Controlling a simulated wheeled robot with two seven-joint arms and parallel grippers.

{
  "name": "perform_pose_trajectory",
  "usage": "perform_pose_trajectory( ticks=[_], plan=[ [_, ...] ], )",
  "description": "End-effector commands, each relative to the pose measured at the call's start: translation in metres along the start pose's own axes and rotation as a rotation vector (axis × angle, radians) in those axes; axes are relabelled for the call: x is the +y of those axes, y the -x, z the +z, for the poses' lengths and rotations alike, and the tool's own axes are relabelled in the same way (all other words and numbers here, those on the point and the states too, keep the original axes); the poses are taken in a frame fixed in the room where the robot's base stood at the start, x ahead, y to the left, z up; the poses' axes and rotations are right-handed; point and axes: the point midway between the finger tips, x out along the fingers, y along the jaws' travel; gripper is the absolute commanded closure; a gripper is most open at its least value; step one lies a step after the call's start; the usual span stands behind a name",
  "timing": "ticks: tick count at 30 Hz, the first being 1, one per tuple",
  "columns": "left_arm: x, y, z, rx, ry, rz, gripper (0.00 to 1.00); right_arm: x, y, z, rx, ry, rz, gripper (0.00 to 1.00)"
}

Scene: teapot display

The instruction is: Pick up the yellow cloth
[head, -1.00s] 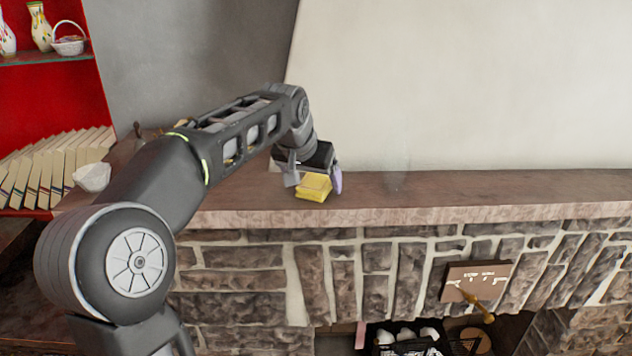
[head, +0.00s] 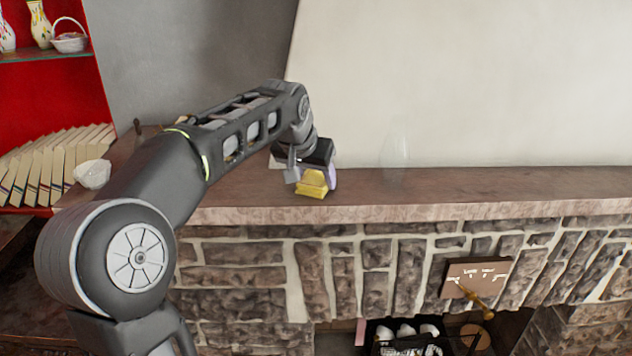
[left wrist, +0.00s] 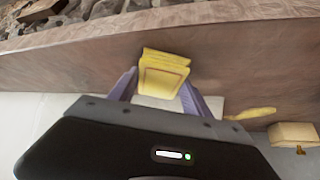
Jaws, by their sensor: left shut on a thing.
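The yellow cloth (head: 311,186) is a folded stack on the brown mantel ledge (head: 450,190) above the stone fireplace. My left gripper (head: 314,178) reaches down over it from the left and is shut on the cloth. In the left wrist view the cloth (left wrist: 162,75) sits between the two purple fingers of the gripper (left wrist: 160,90). It is at or very near the ledge surface; I cannot tell whether it is clear of it. My right gripper is not in view.
A clear glass-like object (head: 396,150) stands on the ledge to the right. A white bowl (head: 92,175) and a row of books (head: 55,165) are at the left. A brown sign (head: 476,278) hangs on the stonework. The ledge's right part is largely clear.

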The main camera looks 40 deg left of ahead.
Motion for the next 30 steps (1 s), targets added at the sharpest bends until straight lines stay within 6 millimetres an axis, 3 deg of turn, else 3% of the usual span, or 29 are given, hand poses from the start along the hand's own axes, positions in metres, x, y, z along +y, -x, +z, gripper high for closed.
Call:
perform_pose_trajectory(
  ticks=[15,23,30],
  plan=[
    [0.0,0.0,0.0,0.0,0.0,0.0,0.9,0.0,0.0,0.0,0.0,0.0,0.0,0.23],
    [0.0,0.004,-0.003,0.002,0.0,0.0,0.9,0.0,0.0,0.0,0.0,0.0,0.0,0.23],
    [0.0,0.026,-0.018,0.004,0.0,0.001,0.9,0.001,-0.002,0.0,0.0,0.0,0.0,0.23]
  ],
)
